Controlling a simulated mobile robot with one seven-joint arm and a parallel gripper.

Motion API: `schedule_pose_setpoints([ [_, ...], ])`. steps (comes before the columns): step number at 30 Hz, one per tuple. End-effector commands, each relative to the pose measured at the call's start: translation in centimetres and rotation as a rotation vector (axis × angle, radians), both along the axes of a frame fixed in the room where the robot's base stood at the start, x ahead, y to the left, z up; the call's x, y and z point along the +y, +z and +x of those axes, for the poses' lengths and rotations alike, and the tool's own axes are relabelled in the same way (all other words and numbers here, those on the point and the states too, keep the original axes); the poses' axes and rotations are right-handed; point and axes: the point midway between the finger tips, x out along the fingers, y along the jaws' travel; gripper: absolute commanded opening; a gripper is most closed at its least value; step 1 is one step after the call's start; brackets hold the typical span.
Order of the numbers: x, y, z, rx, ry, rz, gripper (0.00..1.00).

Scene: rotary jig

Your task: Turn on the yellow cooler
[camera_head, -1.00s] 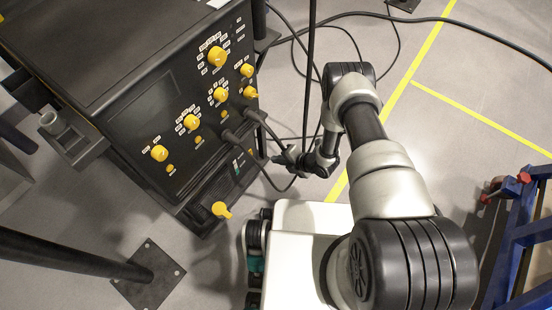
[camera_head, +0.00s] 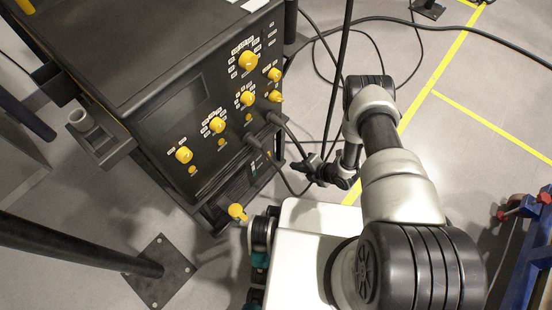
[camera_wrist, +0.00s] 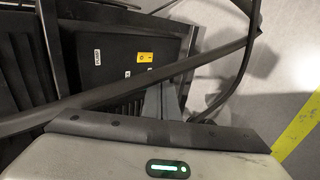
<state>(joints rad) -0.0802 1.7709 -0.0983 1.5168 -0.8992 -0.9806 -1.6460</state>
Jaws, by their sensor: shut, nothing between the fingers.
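A black machine (camera_head: 160,128) with yellow knobs stands at left in the head view. A lower unit (camera_head: 252,178) sits under its knob panel, with a yellow fitting (camera_head: 237,212) at its front. In the wrist view, a small yellow plate (camera_wrist: 146,58) with dark marks, apparently a switch, sits on a black panel (camera_wrist: 112,62). I cannot tell whether it is on or off. My gripper (camera_head: 306,168) is shut and empty beside the machine's right front corner, apart from the yellow plate.
Dark cables (camera_head: 303,135) hang in front of the machine, and a dark bar (camera_wrist: 125,92) crosses the wrist view below the yellow plate. A black post foot (camera_head: 160,270) stands at lower left and a blue frame (camera_head: 535,235) at right.

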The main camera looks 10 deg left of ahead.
Motion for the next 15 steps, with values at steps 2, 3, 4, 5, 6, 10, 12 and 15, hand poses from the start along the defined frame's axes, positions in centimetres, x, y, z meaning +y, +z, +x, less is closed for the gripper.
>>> schedule_pose_setpoints([
  [2,0.3,-0.3,0.1,-0.001,0.001,0.0,0.0],
  [3,0.5,-0.6,0.2,0.0,0.001,0.0,0.0],
  [4,0.7,-0.9,0.3,0.0,0.001,0.0,0.0],
  [5,0.9,-1.2,0.5,0.0,0.001,0.0,0.0],
  [6,1.3,-1.7,0.7,0.0,0.001,0.001,0.0],
  [10,3.0,-3.6,1.7,-0.002,0.003,0.001,0.0],
  [12,4.0,-4.8,2.2,-0.001,0.001,0.002,0.0],
  [15,5.4,-6.3,3.1,-0.002,0.002,0.001,0.0],
])
